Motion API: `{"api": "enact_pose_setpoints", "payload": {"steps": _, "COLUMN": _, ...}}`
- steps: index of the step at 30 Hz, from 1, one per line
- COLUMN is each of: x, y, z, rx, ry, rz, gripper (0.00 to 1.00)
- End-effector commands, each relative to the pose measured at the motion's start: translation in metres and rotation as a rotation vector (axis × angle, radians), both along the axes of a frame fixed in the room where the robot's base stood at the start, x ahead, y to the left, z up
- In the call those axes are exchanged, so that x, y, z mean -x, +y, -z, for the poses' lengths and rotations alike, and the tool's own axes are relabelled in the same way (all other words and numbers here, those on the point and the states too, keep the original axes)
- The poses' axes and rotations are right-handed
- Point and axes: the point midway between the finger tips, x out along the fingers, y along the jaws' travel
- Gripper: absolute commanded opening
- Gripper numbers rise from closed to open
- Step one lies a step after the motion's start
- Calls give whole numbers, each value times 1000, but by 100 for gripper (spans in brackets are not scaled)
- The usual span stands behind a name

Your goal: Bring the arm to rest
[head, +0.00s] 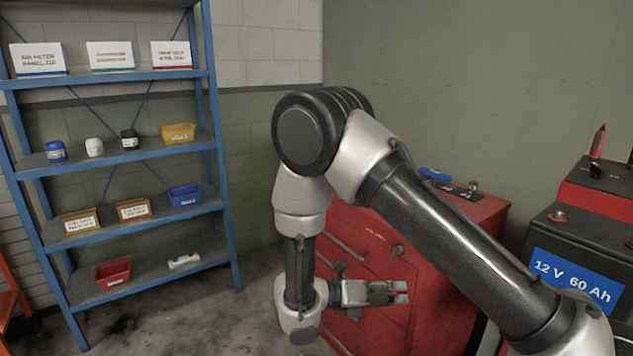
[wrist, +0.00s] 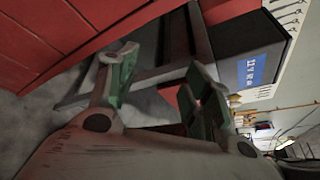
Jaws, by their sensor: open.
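My arm is bent in front of me in the head view, with its elbow high and the forearm hanging down. My gripper (head: 388,292) points to the right in front of the red tool cabinet (head: 362,255). In the wrist view my gripper (wrist: 160,88) shows two fingers with green pads spread apart, with nothing between them. I cannot tell how far the gripper is from the cabinet's front.
A blue shelf (head: 140,165) with boxes, bottles and bins stands at the left. A black battery unit (head: 575,260) with a blue label stands at the right; it also shows in the wrist view (wrist: 240,55). Floor (head: 255,270) is clear between shelf and cabinet.

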Motion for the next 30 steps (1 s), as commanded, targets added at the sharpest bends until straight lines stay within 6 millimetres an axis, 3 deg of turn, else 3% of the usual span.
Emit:
{"api": "enact_pose_setpoints", "payload": {"steps": 12, "x": 73, "y": -68, "z": -94, "rx": -506, "ry": -724, "rz": 893, "gripper": 50}}
{"api": "enact_pose_setpoints", "payload": {"steps": 21, "x": 119, "y": -102, "z": -164, "rx": -788, "ry": -1165, "rz": 1581, "gripper": 50}}
{"api": "enact_pose_setpoints", "payload": {"steps": 30, "x": 161, "y": -142, "z": -231, "rx": -1097, "ry": -1451, "rz": 1990, "gripper": 50}}
